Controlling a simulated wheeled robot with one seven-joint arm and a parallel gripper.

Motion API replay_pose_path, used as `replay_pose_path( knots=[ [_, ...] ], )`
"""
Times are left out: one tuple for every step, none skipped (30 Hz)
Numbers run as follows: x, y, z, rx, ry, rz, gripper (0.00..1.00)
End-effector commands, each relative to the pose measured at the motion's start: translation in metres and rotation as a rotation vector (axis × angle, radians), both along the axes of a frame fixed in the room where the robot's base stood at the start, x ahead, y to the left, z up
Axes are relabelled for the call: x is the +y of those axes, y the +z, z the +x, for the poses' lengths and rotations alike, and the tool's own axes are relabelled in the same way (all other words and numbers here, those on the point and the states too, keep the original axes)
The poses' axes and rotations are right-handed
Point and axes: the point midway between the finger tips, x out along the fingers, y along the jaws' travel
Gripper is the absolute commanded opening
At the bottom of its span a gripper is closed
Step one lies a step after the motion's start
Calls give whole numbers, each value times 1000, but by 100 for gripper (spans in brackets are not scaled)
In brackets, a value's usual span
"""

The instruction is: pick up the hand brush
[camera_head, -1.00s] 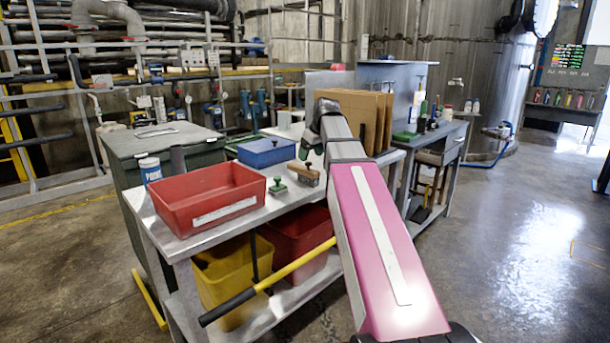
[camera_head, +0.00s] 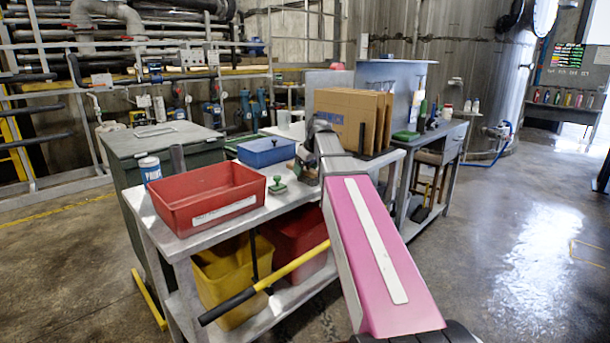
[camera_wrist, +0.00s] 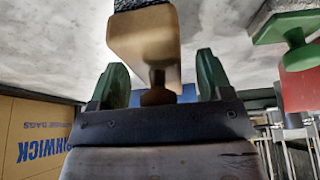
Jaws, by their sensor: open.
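The hand brush has a tan wooden block (camera_wrist: 143,38), a brown knob-like grip and dark bristles. In the wrist view it stands between and beyond the two green fingertips of my gripper (camera_wrist: 162,78). The jaws are open, with a gap on each side of the brush's brown grip. I see no finger touching it. In the head view my gripper (camera_head: 308,172) is low over the grey workbench (camera_head: 240,222), at the brush's place, and hides most of the brush.
A green-handled tool (camera_head: 277,185) and a red tray (camera_head: 208,196) are left of my gripper. A blue tray (camera_head: 266,152) is behind it. Cardboard boxes (camera_head: 347,112) stand close on the right. Yellow (camera_head: 228,280) and red bins are under the bench.

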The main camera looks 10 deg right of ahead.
Motion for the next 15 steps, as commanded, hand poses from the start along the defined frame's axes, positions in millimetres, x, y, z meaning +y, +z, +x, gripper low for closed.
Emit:
replay_pose_path(
  knots=[
    [0,0,0,0,0,0,63],
    [0,0,0,0,0,0,53],
    [0,0,0,0,0,0,40],
    [0,0,0,0,0,0,30],
    [0,0,0,0,0,0,20],
    [0,0,0,0,0,0,16],
    [0,0,0,0,0,0,16],
    [0,0,0,0,0,0,16],
    [0,0,0,0,0,0,16],
    [0,0,0,0,0,0,16],
    [0,0,0,0,0,0,16],
    [0,0,0,0,0,0,16],
    [0,0,0,0,0,0,16],
    [0,1,0,0,0,0,16],
    [0,1,0,0,0,0,16]
  ],
)
